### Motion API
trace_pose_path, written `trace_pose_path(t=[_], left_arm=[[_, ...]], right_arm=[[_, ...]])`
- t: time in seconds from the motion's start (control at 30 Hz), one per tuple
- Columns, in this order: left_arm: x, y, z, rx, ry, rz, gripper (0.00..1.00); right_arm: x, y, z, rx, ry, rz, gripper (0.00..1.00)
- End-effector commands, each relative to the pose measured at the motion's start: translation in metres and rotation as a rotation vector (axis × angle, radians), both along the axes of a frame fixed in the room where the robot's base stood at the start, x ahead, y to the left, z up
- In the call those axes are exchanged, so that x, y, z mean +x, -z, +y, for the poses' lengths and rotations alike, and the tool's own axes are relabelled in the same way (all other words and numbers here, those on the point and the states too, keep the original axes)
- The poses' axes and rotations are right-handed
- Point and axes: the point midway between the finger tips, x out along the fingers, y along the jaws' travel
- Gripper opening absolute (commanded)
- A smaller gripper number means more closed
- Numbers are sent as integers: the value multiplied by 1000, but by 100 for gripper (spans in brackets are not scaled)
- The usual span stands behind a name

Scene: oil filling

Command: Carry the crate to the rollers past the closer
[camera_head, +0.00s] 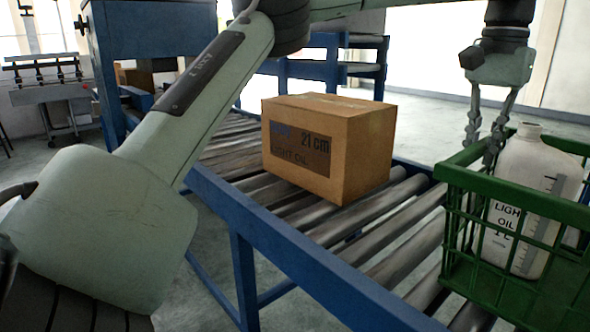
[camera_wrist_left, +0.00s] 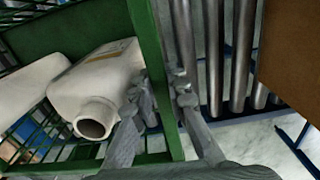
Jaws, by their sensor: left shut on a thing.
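The green crate (camera_head: 455,184) is at the right of the head view, partly cut off by the frame. It overlaps the near right part of the rollers (camera_head: 330,220); whether it rests on them is unclear. It holds white oil bottles, one with a clear label (camera_head: 522,215). My left gripper (camera_head: 482,145) is above the crate's left rim, its fingers pinching that rim. In the left wrist view the green rim (camera_wrist_left: 150,60) runs between the fingertips (camera_wrist_left: 160,92), with two bottles (camera_wrist_left: 95,95) on the left. My right gripper is not in view.
A closed cardboard box (camera_head: 325,150) sits on the rollers left of the crate; its edge shows in the left wrist view (camera_wrist_left: 290,50). A blue machine frame (camera_head: 150,28) stands over the far rollers; I cannot tell whether it is the closer. Bare rollers separate box and crate.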

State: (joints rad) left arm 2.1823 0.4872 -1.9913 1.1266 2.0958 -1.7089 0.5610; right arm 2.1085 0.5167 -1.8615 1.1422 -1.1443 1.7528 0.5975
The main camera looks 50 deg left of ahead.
Motion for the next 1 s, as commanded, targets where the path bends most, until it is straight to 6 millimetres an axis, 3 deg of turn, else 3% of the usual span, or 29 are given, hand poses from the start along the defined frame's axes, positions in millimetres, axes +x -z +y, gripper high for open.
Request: trace_pose_path(t=[0.13,0.17,0.3,0.67,0.77,1.0], left_arm=[[0,13,2,2,-4,-2,0],[0,9,2,3,-4,0,18],[0,9,2,2,-3,0,35],[0,4,0,0,-1,-1,35],[1,-7,0,0,-2,-3,35],[1,-58,0,-2,-2,-2,35]], right_arm=[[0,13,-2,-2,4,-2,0],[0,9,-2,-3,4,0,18],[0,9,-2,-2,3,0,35],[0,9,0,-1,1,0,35],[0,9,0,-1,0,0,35],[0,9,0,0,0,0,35]])
